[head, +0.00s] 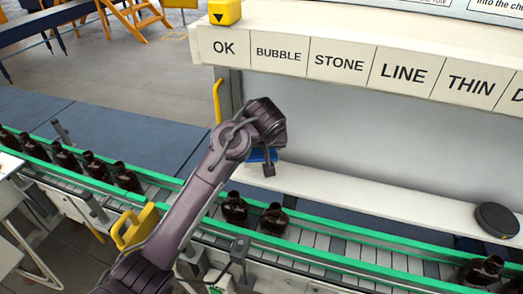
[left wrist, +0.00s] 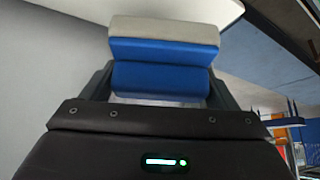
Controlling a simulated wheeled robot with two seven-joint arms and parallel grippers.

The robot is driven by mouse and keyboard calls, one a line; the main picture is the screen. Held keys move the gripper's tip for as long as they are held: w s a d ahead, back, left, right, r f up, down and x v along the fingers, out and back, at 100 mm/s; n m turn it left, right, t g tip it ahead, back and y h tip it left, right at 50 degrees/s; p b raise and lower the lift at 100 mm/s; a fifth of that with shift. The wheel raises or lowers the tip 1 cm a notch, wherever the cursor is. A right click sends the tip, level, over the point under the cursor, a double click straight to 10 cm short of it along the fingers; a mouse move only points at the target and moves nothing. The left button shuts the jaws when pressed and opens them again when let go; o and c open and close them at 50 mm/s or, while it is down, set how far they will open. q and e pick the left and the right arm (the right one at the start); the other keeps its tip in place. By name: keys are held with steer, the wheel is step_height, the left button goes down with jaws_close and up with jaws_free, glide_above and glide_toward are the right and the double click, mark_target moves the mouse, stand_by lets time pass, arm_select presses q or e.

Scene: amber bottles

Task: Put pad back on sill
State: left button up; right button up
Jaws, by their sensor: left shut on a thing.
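My left gripper (head: 264,163) is shut on a blue pad (head: 259,156), at the left end of the white sill (head: 380,206). The pad also shows in the left wrist view (left wrist: 160,62), blue with a pale grey layer at its far end, held between the two fingers (left wrist: 160,88). In the head view my arm hides much of the pad. I cannot tell whether the pad touches the sill. My right gripper is not in view.
Below the sill runs a conveyor (head: 330,243) with green rails and several amber bottles (head: 273,219). A dark round object (head: 497,220) sits at the sill's right end. A labelled shelf (head: 340,62) overhangs above. The sill's middle is clear.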

mark_target(262, 154)
arm_select(q)
steer(key=shift+d+f, duration=0.1)
steer(key=shift+d, duration=0.1)
step_height(262, 154, down, 3)
steer(key=shift+a+p, duration=0.15)
steer(key=shift+p, duration=0.9)
steer(key=shift+f, duration=0.15)
steer(key=shift+f, duration=0.1)
